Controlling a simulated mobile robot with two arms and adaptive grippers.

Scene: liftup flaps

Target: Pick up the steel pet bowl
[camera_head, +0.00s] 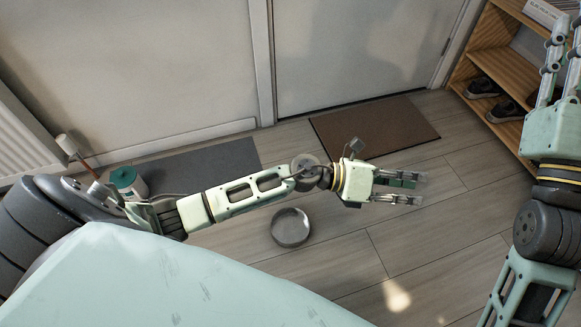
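The steel pet bowl (291,228) is a round grey bowl on the wooden floor. It shows just below my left forearm in the picture, near the middle. My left gripper (420,190) is to the right of the bowl, pointing right, with its two fingers apart and nothing between them. My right gripper (567,62) is at the upper right edge, pointing up. Its fingers look apart and empty, though the picture's edge cuts off part of it.
A brown doormat (375,128) lies before the door (350,45). A grey mat (200,166) lies along the left wall. A green-and-white container (128,182) stands near the radiator (25,125). A wooden shoe rack (490,55) stands at upper right. Floor right of the bowl is clear.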

